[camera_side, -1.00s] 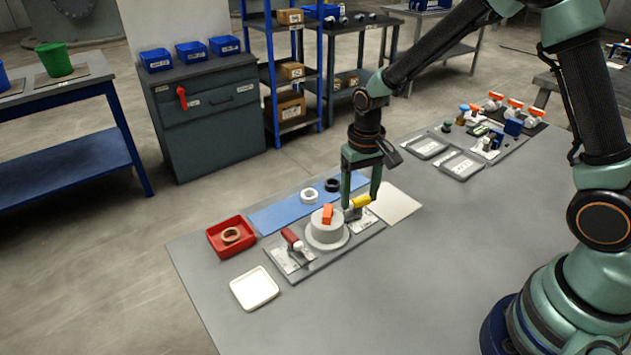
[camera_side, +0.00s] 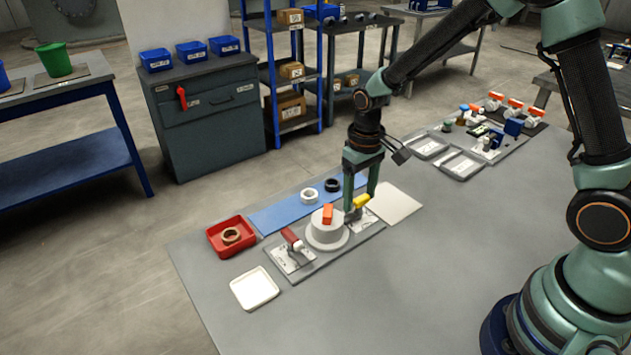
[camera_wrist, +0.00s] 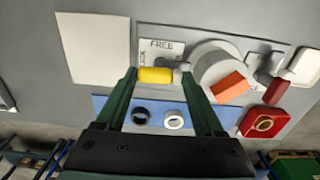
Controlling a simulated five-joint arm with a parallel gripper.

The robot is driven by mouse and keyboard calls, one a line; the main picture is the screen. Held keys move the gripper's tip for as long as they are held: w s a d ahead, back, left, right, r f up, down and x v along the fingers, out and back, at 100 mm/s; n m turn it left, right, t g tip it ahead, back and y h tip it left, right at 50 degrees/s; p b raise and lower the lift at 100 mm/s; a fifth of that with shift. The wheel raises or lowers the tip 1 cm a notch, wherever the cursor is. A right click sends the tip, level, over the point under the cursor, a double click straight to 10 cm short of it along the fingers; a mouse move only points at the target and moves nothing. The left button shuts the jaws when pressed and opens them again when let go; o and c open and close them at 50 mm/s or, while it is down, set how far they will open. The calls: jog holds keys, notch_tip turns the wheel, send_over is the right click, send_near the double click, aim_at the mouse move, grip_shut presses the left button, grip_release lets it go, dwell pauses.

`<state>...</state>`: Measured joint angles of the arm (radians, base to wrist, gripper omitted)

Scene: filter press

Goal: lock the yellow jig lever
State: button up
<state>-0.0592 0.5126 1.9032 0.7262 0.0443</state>
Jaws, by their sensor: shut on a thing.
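The yellow jig lever (camera_side: 361,201) stands at the right end of the grey jig plate (camera_side: 310,275). It also shows in the wrist view (camera_wrist: 155,75), lying crosswise between my fingers beside a white label (camera_wrist: 162,44) that reads FREE. My gripper (camera_side: 360,203) is down at the lever, one finger on each side, shut on it. It also shows in the wrist view (camera_wrist: 159,75). The exact finger contact is hard to see. A round grey block (camera_side: 326,231) with an orange piece (camera_side: 327,214) on top stands left of the lever. A red-handled lever (camera_side: 292,239) is farther left.
A red tray (camera_side: 213,243) holding a copper-coloured ring and a white tray (camera_side: 254,289) lie at the left. A blue mat (camera_side: 275,220) with a white and a black ring lies behind the jig. A pale plate (camera_side: 395,203) lies right. The table front is clear.

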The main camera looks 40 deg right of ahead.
aim_at(359, 199)
jog(key=o, duration=1.4)
jog(key=shift+r, duration=0.15)
notch_tip(359, 199, up, 12)
jog(key=shift+f, duration=0.1)
jog(key=s+r+t, duration=0.2)
jog(key=s, duration=0.2)
jog(key=s+d+r+t, duration=0.1)
jog(key=s+r, duration=0.2)
jog(key=s, duration=0.1)
jog(key=s+d+r+t, duration=0.1)
jog(key=s+r+t, duration=0.1)
jog(key=s, duration=0.2)
jog(key=shift+d+r+t, duration=0.2)
jog(key=shift+r+t, duration=0.1)
